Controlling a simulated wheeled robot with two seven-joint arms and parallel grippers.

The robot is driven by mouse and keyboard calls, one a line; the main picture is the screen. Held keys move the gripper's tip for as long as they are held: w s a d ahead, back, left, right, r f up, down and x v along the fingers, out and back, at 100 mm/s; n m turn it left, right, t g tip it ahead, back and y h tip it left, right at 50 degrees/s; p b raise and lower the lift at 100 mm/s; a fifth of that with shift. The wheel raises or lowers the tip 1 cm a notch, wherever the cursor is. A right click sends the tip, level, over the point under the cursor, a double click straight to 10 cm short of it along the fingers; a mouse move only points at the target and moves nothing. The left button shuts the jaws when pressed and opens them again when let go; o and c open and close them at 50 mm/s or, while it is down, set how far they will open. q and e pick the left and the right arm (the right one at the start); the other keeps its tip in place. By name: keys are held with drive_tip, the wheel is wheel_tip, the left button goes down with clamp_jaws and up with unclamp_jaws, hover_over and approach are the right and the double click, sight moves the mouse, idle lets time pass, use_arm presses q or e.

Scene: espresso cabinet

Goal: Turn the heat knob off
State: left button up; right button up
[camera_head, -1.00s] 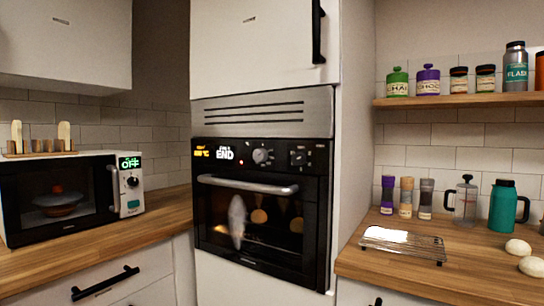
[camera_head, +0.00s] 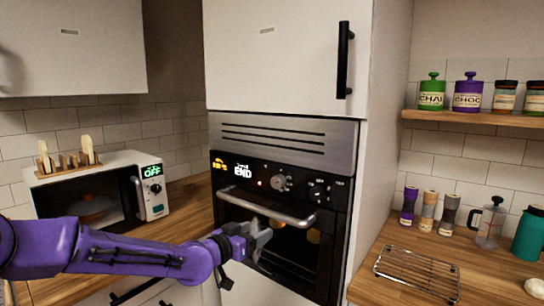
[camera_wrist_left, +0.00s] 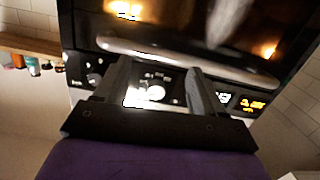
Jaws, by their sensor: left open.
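The black built-in oven (camera_head: 285,240) has a lit panel with an orange readout and "END" in white. A round silver knob (camera_head: 279,182) sits right of the display. A darker knob (camera_head: 317,191) sits further right, with a small "OFF" label above it. I cannot tell which is the heat knob. My left gripper (camera_head: 262,237) is open and empty in front of the oven door, below the knobs. In the left wrist view, upside down, the silver knob (camera_wrist_left: 157,92) appears between the open fingers, with no contact clear. The right gripper is not in view.
The oven's door handle (camera_head: 265,208) is a horizontal silver bar just above my left gripper. A microwave (camera_head: 154,195) reading "OFF" stands on the left counter. A wire rack (camera_head: 415,275), shakers and a press stand on the right counter.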

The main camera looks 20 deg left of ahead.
use_arm(q)
drive_tip(key=m+t+p, duration=0.1)
drive_tip(key=m, duration=0.1)
approach(275, 183)
drive_tip(key=shift+h, duration=0.3)
drive_tip(key=p+x, duration=0.4)
drive_tip(key=x, duration=0.4)
drive_tip(key=shift+w+a, duration=0.1)
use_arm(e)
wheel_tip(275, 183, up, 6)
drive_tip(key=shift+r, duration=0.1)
use_arm(q)
drive_tip(key=c, duration=1.1)
